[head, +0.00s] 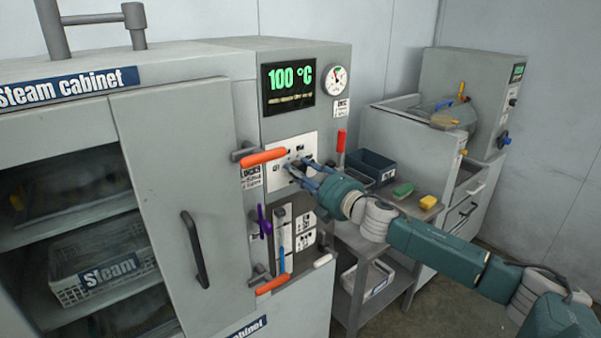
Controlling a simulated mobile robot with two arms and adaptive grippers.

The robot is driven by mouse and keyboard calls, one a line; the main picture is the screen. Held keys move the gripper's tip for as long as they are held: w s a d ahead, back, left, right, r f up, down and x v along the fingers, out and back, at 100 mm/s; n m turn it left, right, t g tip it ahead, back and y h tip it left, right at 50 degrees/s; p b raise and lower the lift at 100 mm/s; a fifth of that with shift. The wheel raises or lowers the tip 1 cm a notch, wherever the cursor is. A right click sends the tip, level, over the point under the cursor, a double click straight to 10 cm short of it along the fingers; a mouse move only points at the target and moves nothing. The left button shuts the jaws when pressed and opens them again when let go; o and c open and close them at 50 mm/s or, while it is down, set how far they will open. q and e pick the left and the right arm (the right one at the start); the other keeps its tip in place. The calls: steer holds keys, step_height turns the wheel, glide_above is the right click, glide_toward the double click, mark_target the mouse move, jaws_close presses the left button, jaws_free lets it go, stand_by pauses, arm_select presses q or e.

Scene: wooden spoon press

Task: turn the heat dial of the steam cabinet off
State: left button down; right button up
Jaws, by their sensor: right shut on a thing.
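The steam cabinet (180,140) fills the left of the head view, with its sliding or hinged grey door partly across the front. Its green display (289,80) reads 100 °C. A white dial panel (282,149) sits below the display. My right gripper (298,168) reaches in from the right and is shut on the heat dial at this panel. The fingers hide most of the dial, so its pointer cannot be read. My left gripper is not in view.
Orange handles (263,158) stick out just left of the dial panel and lower down. A red lever (341,141) stands to the right. A side table (385,222) holds a dark bin, a green block and a yellow block. A round gauge (335,79) sits beside the display.

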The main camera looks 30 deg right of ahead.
steer(key=shift+d+f+n, duration=0.1)
steer(key=shift+f+n, duration=0.1)
steer(key=shift+n, duration=0.6)
steer(key=shift+r, duration=0.1)
steer(key=o, duration=1.2)
steer(key=shift+d, duration=0.15)
steer(key=shift+c, duration=0.2)
steer(key=shift+s, duration=0.1)
steer(key=s, duration=1.1)
steer(key=shift+s+d, duration=0.4)
steer(key=shift+d, duration=0.05)
